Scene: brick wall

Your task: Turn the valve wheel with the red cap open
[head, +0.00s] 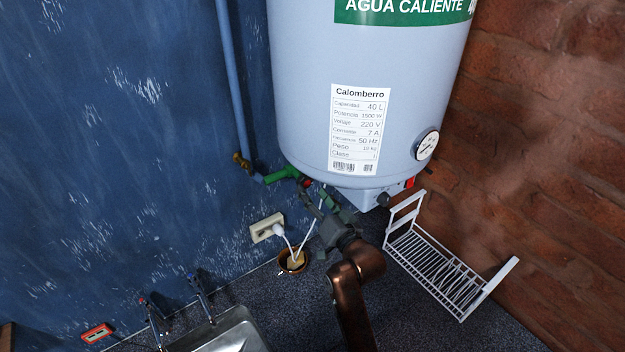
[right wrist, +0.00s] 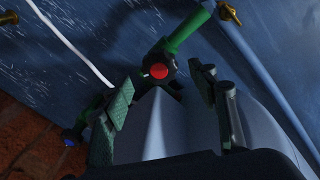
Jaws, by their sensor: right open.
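The valve wheel with the red cap (right wrist: 159,71) is dark and sits on a green pipe below the water heater. In the head view the red cap (head: 306,183) is small and partly hidden behind my right gripper (head: 320,198). The gripper is open, its green-padded fingers pointing up at the wheel. In the right wrist view the wheel lies between the two fingertips, one on each side. I cannot tell whether they touch it. My left gripper is not in view.
The water heater (head: 310,110) hangs just above the gripper. A second valve with a blue cap (right wrist: 68,136) shows at left in the wrist view. A white cord (head: 316,222) runs close by from an outlet (head: 266,227). A white rack (head: 437,268) stands to the right.

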